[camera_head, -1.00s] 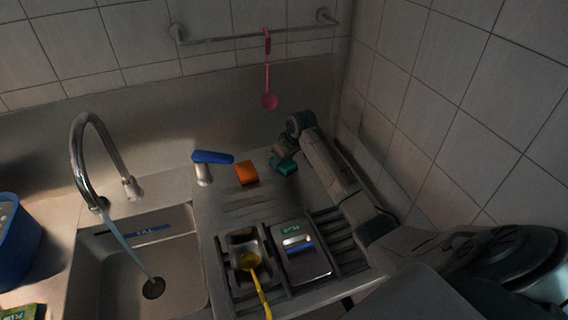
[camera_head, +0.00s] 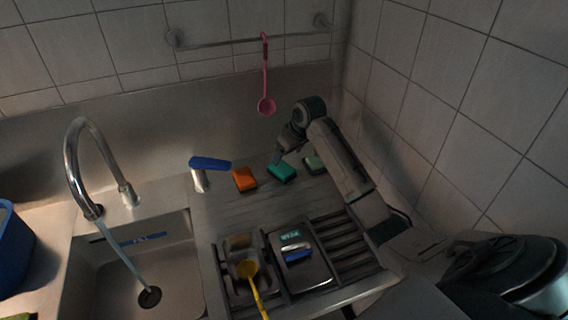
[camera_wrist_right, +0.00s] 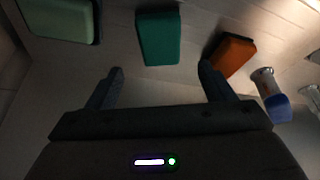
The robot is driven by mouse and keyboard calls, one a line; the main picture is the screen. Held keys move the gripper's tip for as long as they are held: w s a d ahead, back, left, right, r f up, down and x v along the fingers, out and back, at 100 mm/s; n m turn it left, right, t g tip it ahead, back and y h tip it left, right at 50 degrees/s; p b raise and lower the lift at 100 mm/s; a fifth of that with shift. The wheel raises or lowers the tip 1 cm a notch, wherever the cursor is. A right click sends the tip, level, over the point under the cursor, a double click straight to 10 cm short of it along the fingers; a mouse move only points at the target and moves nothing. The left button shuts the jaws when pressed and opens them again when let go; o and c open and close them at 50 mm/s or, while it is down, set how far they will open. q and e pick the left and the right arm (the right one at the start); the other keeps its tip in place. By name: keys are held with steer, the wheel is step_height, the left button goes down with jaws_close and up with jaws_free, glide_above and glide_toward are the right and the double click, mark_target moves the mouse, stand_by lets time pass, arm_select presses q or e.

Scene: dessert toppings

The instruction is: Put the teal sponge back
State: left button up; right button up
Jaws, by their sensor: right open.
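The teal sponge (camera_head: 281,172) lies on the steel counter behind the drainer, between an orange sponge (camera_head: 244,179) and a pale green sponge (camera_head: 314,164). My right gripper (camera_head: 277,156) is just above and behind the teal sponge in the head view. In the right wrist view the gripper (camera_wrist_right: 162,82) is open with nothing between its fingers. The teal sponge (camera_wrist_right: 158,40) shows there beyond the fingertips, apart from them. My left gripper is not in view.
A blue-topped dispenser (camera_head: 205,168) stands left of the orange sponge. A faucet (camera_head: 85,165) runs water into the sink (camera_head: 110,275). A yellow-handled utensil (camera_head: 252,278) and a grey box (camera_head: 303,268) are on the drainer. A pink ladle (camera_head: 266,90) hangs from the rail.

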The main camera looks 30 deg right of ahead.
steer(key=shift+b+v, duration=0.3)
steer(key=shift+v, duration=2.05)
